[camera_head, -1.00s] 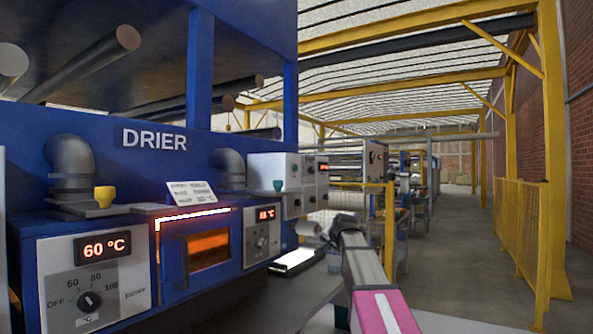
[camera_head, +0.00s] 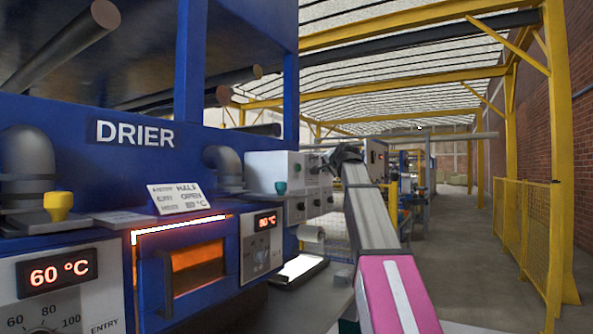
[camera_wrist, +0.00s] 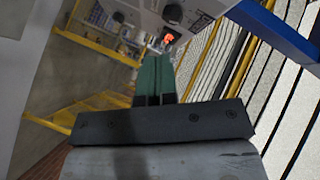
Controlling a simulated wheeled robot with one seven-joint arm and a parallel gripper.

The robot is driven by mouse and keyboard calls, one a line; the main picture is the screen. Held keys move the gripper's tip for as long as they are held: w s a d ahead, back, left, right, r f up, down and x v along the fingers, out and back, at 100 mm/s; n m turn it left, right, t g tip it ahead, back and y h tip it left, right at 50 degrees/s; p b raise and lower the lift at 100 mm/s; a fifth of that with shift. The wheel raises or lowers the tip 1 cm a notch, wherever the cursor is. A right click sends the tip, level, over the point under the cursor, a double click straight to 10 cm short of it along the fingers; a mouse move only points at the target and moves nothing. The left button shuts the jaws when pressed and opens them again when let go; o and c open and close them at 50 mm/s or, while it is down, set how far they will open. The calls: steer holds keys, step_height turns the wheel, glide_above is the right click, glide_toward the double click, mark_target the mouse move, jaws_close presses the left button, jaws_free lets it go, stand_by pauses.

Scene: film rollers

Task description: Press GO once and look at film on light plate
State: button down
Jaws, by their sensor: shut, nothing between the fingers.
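My gripper (camera_head: 342,156) is at the far end of my raised arm, beside the white control boxes past the drier, and looks small and dark there. In the wrist view its two green fingers (camera_wrist: 157,76) are together with nothing between them. A bright white plate (camera_head: 303,268), which looks like the light plate, lies low at the right end of the drier, below and left of my gripper. I cannot make out a film on it. No label reading GO is legible. A red-orange light (camera_wrist: 168,38) shows beyond the fingertips in the wrist view.
The blue drier (camera_head: 85,175) fills the left, with a glowing window (camera_head: 198,270) and a 60 °C display (camera_head: 58,271). White control boxes (camera_head: 262,170) with knobs stand past it. Yellow railings (camera_head: 528,222) line the right. The aisle floor (camera_head: 463,240) is clear.

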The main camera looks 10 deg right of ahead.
mark_target(299, 168)
steer(key=shift+w+r, duration=0.15)
steer(key=w+a, duration=0.5)
steer(key=a, duration=0.2)
stand_by(0.6)
steer(key=shift+w+a, duration=0.15)
stand_by(1.9)
steer(key=shift+w+a, duration=0.2)
steer(key=shift+a, duration=0.1)
